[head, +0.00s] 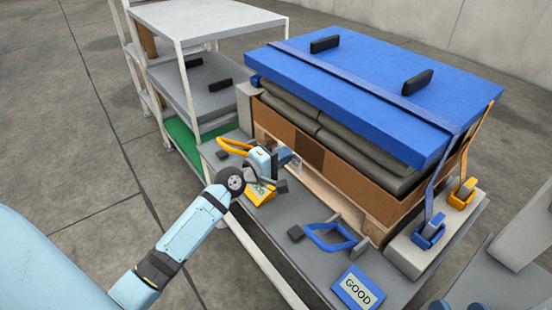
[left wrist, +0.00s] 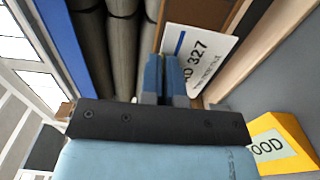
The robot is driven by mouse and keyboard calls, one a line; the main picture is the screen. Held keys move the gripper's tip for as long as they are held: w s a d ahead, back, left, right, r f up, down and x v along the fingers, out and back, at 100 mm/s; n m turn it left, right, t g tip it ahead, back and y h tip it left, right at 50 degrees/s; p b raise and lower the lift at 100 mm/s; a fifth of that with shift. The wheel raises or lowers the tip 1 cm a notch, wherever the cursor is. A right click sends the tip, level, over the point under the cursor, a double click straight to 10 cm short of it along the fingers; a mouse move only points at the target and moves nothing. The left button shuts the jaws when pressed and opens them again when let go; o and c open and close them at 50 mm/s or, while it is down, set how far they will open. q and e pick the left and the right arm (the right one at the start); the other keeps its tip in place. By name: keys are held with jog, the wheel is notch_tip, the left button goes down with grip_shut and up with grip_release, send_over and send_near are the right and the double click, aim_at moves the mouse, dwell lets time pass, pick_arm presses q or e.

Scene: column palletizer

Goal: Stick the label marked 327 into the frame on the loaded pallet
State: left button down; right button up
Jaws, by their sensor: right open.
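The label marked 327 (left wrist: 205,58) is a white card with a dark blue bar, tilted in the left wrist view. My left gripper (left wrist: 166,78) is shut on its edge, its two blue fingers close together. In the head view my left gripper (head: 284,157) is at the near side of the loaded pallet (head: 335,187), close to its brown cardboard wall. A pale clear-looking patch shows just past the fingers; I cannot tell if it is the frame. Only the fingertips of my right gripper (head: 459,305) show at the bottom edge, apart and empty.
A blue lid (head: 370,80) tops the load. A shelf cart (head: 190,85) stands at the back left.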

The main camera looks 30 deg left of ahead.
aim_at(312, 144)
pick_arm(q)
jog(key=shift+w+d+f, duration=0.15)
jog(key=shift+w+f, duration=0.2)
jog(key=shift+w, duration=0.1)
jog(key=shift+f+b+x, duration=0.15)
jog(key=shift+b+x, duration=0.05)
jog(key=shift+x, duration=1.2)
jog(key=shift+f+b+x, duration=0.15)
jog(key=shift+f+x, duration=0.05)
jog(key=shift+x, duration=1.2)
pick_arm(e)
jog(key=shift+f+g, duration=0.4)
jog(key=shift+f, duration=0.4)
pick_arm(q)
jog(key=shift+d, duration=0.1)
pick_arm(e)
jog(key=shift+r, duration=0.15)
pick_arm(q)
jog(key=shift+w+d, duration=0.1)
jog(key=shift+w, duration=0.25)
pick_arm(e)
jog(key=shift+a, duration=0.1)
pick_arm(q)
jog(key=c, duration=1.3)
grip_release()
jog(key=shift+o, duration=0.2)
